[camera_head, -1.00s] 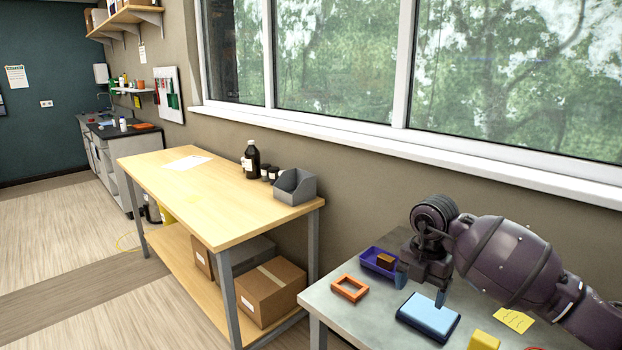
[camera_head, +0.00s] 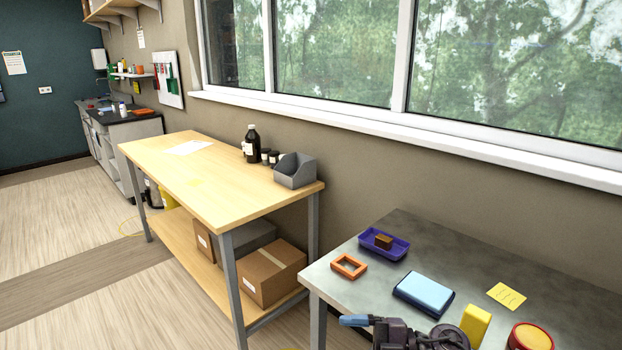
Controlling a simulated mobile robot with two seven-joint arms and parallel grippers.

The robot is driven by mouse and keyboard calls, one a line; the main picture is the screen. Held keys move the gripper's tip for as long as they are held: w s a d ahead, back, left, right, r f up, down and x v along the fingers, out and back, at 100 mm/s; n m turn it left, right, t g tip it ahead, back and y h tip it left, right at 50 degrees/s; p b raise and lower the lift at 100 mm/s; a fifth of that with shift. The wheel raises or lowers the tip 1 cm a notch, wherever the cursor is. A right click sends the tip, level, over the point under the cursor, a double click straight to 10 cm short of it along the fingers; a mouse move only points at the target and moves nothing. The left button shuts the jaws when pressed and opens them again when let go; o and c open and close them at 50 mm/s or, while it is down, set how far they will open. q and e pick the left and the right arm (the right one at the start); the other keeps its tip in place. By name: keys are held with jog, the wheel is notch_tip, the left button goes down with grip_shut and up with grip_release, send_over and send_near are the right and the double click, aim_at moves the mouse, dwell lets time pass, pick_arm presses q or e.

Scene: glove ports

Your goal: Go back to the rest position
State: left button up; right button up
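My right gripper (camera_head: 356,321) is low at the bottom edge of the head view, in front of the grey table's front edge. A blue-grey finger points left. The dark wrist behind it is cut off by the frame, and I cannot tell how far apart the fingers are. No object shows in it. My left gripper is not in view. A brown block (camera_head: 383,241) sits in a purple tray (camera_head: 400,252) on the grey table (camera_head: 430,238), well away from the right gripper.
An orange frame (camera_head: 349,266), a light-blue pad (camera_head: 424,292), a yellow block (camera_head: 475,325), a yellow note (camera_head: 507,296) and a red-rimmed round item (camera_head: 530,337) lie on the grey table. A wooden bench (camera_head: 215,190) with bottles and a grey bin (camera_head: 295,171) stands left.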

jog(key=s+d+f+m+t+h, duration=0.2)
jog(key=d+f+m+t+h, duration=0.3)
jog(key=m+t, duration=0.4)
jog(key=s+d+f+m+t+h, duration=0.2)
jog(key=d+f+m+t+h, duration=0.1)
jog(key=d+m+t+h, duration=0.55)
jog(key=s+d+f+m+g+h, duration=0.2)
jog(key=s+d+f+m+g, duration=0.1)
jog(key=s+f, duration=0.3)
jog(key=s+d+f+m+g+h, duration=0.2)
jog(key=s+d+f+m+g, duration=0.2)
jog(key=s, duration=0.4)
notch_tip(320, 180, down, 2)
jog(key=shift+f+m+g, duration=0.15)
jog(key=shift+m+g, duration=0.5)
jog(key=shift+m, duration=0.2)
